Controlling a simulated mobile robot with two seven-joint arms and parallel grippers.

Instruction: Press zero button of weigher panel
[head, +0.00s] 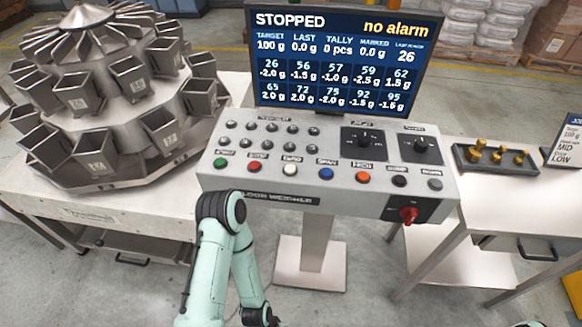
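The weigher panel (330,190) is a grey sloped console on a pedestal in the middle of the head view. Along its front edge runs a row of coloured buttons. The white button (290,170), whose label seems to read ZERO, sits between the red button (254,167) and the blue button (326,174). Nothing covers the white button. A pale green arm of mine (222,250) rises from the bottom edge, just in front of the panel's left part. Neither of my grippers shows in this view.
A screen (343,60) behind the panel reads STOPPED and no alarm. A multi-head weigher (110,130) with metal buckets stands left. A table (510,205) on the right bears a dark tray (467,165) of brass weights. A red switch (408,214) sticks out from the panel's front.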

